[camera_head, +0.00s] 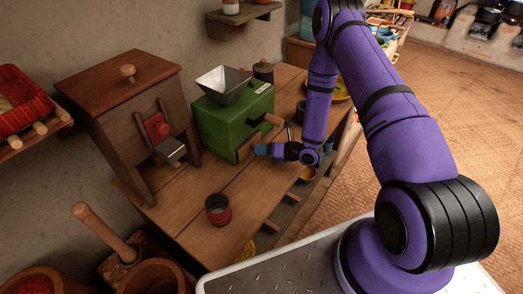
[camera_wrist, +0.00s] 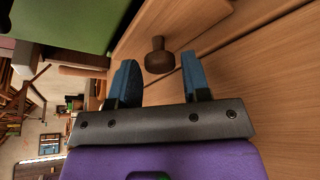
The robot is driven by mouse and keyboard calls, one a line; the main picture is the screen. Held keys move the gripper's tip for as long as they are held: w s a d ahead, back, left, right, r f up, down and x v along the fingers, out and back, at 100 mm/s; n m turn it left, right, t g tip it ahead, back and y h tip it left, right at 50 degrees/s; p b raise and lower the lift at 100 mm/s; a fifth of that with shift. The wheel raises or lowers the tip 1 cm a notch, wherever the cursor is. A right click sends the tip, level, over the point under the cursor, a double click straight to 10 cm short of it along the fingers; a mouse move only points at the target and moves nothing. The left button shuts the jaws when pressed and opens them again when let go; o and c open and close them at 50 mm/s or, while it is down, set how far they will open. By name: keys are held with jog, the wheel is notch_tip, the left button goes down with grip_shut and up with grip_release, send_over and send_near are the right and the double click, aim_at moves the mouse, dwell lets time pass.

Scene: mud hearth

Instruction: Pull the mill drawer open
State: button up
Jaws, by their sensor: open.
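The green mill (camera_head: 225,130) with a grey metal hopper (camera_head: 222,79) stands on the wooden bench. Its wooden drawer front (camera_head: 246,150) is low on the side facing my gripper and looks near flush with the body; the exact gap is hard to tell. In the wrist view the drawer front (camera_wrist: 190,18) carries a dark round knob (camera_wrist: 159,58). My gripper (camera_wrist: 160,66) is open, its blue fingertips on either side of the knob with space visible at both sides. In the head view my gripper (camera_head: 263,149) is right beside the drawer, and the knob is hidden.
The mill's crank handle (camera_head: 272,119) sticks out above my gripper. A wooden box with a red panel (camera_head: 157,127) stands left of the mill. A red-and-dark cup (camera_head: 218,209) is on the bench front. A small orange bowl (camera_head: 307,174) lies below my wrist.

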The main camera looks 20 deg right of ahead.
jog(key=shift+w+a+f, duration=0.1)
jog(key=shift+w+a, duration=0.15)
jog(key=shift+c, duration=0.4)
grip_shut()
jog(key=s+d, duration=0.2)
jog(key=s, duration=0.2)
jog(key=s+d, duration=0.3)
jog(key=s, duration=0.1)
jog(key=s+d, duration=0.3)
jog(key=s, duration=0.1)
jog(key=shift+o, duration=0.4)
grip_release()
